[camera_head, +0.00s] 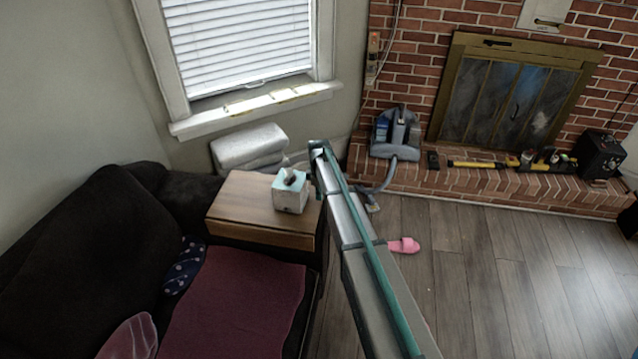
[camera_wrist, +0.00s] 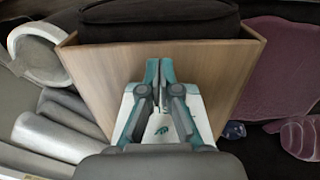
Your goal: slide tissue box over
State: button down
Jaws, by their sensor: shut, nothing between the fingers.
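The tissue box (camera_head: 290,199), a small white cube with a light teal top, stands upright on the wooden side table (camera_head: 240,205), near its right side in the head view. In the wrist view, my gripper (camera_wrist: 159,68) is shut and empty, with its teal fingertips together over the table top. In the head view my arm comes down just right of the box. I cannot tell whether my fingers touch the box.
A dark sofa (camera_head: 95,240) with a maroon cover (camera_head: 235,305) adjoins the table's front and left. Grey wrapped bundles (camera_head: 248,147) lie behind the table, below the window. The brick hearth (camera_head: 490,180) holds a grey cleaning machine (camera_head: 396,133). A pink slipper (camera_head: 404,245) lies on the floor.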

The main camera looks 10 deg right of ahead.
jog(key=shift+w+a+f+p, duration=0.15)
jog(key=shift+w+a+p, duration=0.15)
jog(key=shift+a, duration=0.3)
jog(key=shift+w+a+f+p, duration=0.15)
jog(key=shift+w+a+p, duration=0.1)
jog(key=shift+a, duration=0.4)
jog(key=shift+w+a+f+p, duration=0.15)
jog(key=shift+w+a+p, duration=0.15)
jog(key=shift+a, duration=0.3)
jog(key=w+a+b, duration=0.1)
jog(key=w+a, duration=0.2)
jog(key=a, duration=0.4)
jog(key=w+a+b, duration=0.2)
jog(key=w+a, duration=0.1)
jog(key=a, duration=0.5)
jog(key=w+a+b, duration=0.2)
jog(key=w+a, duration=0.2)
jog(key=a, duration=0.4)
jog(key=shift+a, duration=0.2)
jog(key=shift+s+d, duration=0.15)
